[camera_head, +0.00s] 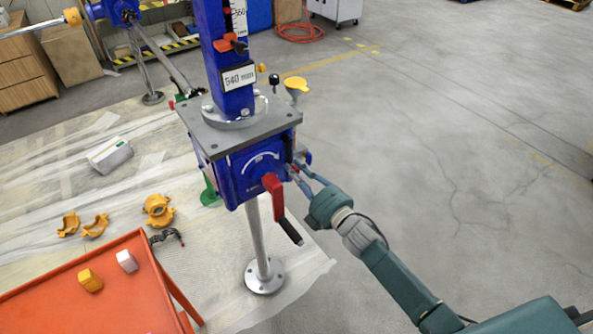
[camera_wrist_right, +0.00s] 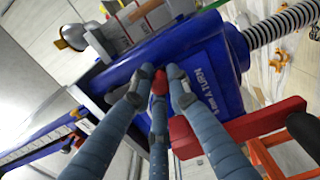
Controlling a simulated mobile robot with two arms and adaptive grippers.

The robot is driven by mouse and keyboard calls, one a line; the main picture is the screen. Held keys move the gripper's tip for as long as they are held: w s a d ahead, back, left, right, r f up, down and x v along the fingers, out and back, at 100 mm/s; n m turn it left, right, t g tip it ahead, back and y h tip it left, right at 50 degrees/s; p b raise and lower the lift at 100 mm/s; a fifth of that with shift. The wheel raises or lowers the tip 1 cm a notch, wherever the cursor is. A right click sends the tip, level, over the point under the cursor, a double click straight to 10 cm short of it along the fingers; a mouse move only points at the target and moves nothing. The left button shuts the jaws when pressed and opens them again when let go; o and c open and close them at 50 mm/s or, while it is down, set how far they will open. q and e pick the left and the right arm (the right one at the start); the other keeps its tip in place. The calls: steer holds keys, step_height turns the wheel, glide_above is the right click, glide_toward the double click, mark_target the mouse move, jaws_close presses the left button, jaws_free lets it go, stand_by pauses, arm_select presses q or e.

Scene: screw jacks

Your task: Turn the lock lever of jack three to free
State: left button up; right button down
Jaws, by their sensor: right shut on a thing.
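A blue screw jack (camera_head: 235,165) stands in the middle of the head view, with a plate reading 540 on its column. Its red crank (camera_head: 274,195) with a black grip (camera_head: 290,232) hangs on the front face. My right gripper (camera_head: 294,170) is at the right side of the jack's blue housing. In the right wrist view my fingers (camera_wrist_right: 158,92) close around a small red knob (camera_wrist_right: 160,80), which appears to be the lock lever's end. The rest of the lever is hidden by the fingers. My left gripper is not in view.
The red crank arm (camera_wrist_right: 235,127) is close beside my fingers. An orange table (camera_head: 95,295) with a yellow block (camera_head: 90,281) and a white block (camera_head: 126,260) stands at the lower left. Yellow clamps (camera_head: 158,210) lie on the sheet. The floor at right is clear.

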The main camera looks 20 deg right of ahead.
steer(key=shift+a+f, duration=0.1)
steer(key=shift+f, duration=0.1)
steer(key=c, duration=1.7)
jaws_free()
steer(key=shift+c, duration=0.2)
steer(key=shift+o, duration=0.4)
steer(key=shift+r, duration=0.1)
steer(key=shift+s, duration=0.1)
steer(key=v, duration=1.2)
